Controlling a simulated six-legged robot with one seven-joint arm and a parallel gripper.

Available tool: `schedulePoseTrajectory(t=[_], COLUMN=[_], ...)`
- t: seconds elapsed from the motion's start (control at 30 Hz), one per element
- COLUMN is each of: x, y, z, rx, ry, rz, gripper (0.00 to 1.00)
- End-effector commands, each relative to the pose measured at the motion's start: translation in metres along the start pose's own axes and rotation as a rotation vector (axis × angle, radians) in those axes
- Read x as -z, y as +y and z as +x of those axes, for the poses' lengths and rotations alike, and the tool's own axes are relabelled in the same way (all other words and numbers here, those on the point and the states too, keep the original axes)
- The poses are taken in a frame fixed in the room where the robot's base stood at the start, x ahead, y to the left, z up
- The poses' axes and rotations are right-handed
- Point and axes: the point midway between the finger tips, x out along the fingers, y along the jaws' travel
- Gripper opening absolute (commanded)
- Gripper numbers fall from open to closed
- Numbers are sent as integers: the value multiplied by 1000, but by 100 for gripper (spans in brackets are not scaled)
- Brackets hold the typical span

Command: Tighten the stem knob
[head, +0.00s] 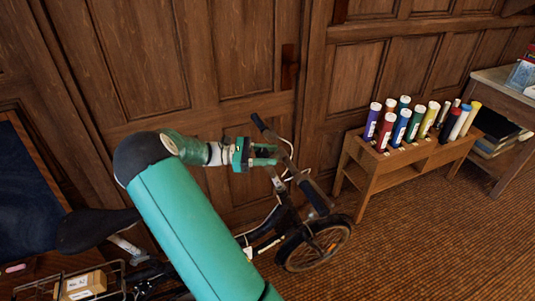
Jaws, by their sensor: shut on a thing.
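A small bicycle stands side-on by the wood panelling, with its handlebar (315,196) turned across the picture and its front wheel (318,246) on the carpet. The stem (279,184) rises below the handlebar's middle. My gripper (275,155) reaches in from the left at the top of the stem. It is shut on what appears to be the stem knob, which is mostly hidden between the jaws. My teal arm covers much of the bicycle's frame.
The bicycle's saddle (90,229) and a rear basket holding a cardboard box (80,285) are at lower left. A wooden rack (385,170) of several coloured tubes stands to the right, beside a table (507,84). Carpet (430,245) at lower right is clear.

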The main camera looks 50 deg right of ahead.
Motion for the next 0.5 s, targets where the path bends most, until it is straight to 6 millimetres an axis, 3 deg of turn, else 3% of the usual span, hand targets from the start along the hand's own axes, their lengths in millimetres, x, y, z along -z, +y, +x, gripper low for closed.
schedulePoseTrajectory(t=[0.5], x=[1], y=[-6], z=[-2], rx=[445], ry=[0], rz=[127], gripper=[17])
